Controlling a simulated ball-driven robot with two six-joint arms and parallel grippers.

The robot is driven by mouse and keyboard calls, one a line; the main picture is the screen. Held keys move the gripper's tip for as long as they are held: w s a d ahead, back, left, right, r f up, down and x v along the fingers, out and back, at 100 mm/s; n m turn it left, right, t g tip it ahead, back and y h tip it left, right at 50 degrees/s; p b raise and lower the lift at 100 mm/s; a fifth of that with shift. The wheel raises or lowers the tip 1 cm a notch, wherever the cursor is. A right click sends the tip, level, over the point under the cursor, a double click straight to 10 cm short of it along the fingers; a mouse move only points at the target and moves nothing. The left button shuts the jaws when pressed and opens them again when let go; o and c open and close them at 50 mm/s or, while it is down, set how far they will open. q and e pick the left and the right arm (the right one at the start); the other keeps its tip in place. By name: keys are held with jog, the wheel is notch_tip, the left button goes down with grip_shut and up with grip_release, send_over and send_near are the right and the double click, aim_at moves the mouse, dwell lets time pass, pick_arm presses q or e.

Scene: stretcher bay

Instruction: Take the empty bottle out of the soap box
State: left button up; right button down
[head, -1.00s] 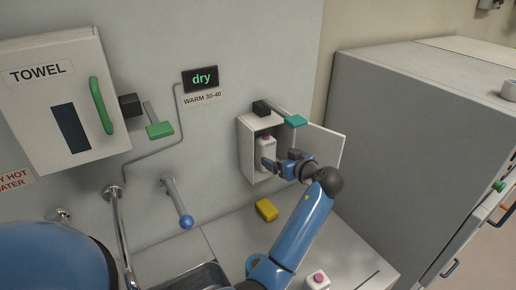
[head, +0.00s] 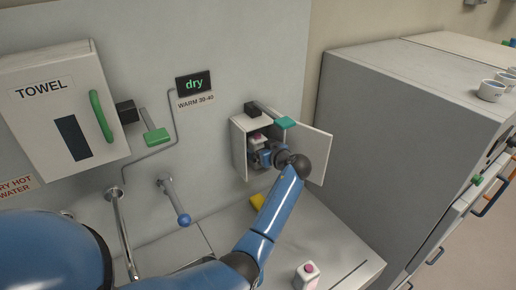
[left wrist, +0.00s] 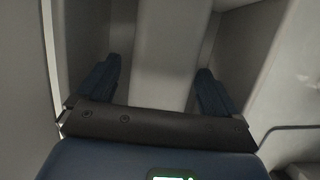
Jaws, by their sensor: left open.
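The soap box (head: 239,150) hangs on the wall with its door (head: 318,157) swung open to the right. A white bottle (head: 257,141) with a pink cap stands inside; my gripper hides its lower part. My left gripper (head: 257,158) reaches into the box in front of the bottle. In the left wrist view its two fingers are open, one on each side of the pale bottle (left wrist: 165,50), with gaps still visible. Another white bottle (head: 306,277) with a pink cap stands on the counter below. My right gripper is not in view.
A yellow sponge (head: 257,201) lies on the counter below the box, partly behind my arm. A teal lever (head: 285,122) juts out above the box. A tap (head: 181,215) and a towel box (head: 60,110) are to the left. A grey cabinet (head: 400,130) stands at the right.

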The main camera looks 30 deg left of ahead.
pick_arm(q)
jog(key=shift+x, duration=0.85)
jog(key=shift+d, duration=0.15)
jog(key=c, duration=1.3)
